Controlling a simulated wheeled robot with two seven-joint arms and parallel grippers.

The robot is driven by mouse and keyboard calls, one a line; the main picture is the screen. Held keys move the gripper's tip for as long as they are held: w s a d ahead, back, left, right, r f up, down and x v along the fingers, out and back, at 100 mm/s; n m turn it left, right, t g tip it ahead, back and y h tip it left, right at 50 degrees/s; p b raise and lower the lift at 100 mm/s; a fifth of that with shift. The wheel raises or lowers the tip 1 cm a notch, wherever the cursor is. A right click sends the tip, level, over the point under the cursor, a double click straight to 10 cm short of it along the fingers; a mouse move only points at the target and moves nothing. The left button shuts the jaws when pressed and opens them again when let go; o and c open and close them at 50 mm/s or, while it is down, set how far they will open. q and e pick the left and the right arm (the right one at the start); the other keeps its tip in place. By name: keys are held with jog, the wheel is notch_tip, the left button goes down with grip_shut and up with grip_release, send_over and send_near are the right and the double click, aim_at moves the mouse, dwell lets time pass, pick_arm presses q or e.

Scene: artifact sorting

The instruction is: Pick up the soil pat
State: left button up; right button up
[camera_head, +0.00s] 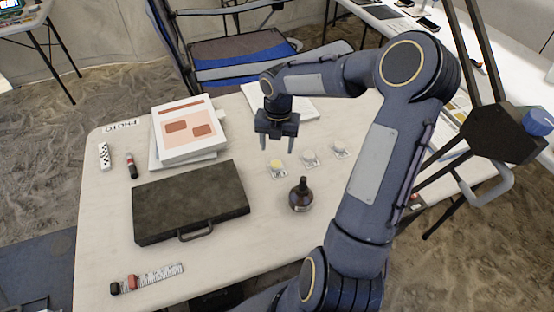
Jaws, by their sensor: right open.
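My right gripper (277,144) hangs over the table (112,215) with its two fingers pointing down, apart and empty. Just below it in the picture is a small sample with a yellow top (277,165) on a clear square base. To its right are a pale grey sample (309,157) and another small pale sample (340,148), in a slanting row. I cannot tell from the picture which of these, if any, is the soil pat. The gripper touches none of them. My left gripper does not show.
A dark round bottle (301,198) stands in front of the samples. A black case (190,204) and a stack of papers (187,132) lie to the left. A scale bar (155,277) lies near the front edge. A folding chair (240,50) is behind.

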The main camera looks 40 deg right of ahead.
aim_at(276, 164)
jog(key=shift+w+d+f, duration=0.15)
jog(key=shift+f, duration=0.4)
notch_tip(276, 164, down, 7)
jog(key=shift+f, duration=0.1)
jog(key=c, duration=1.1)
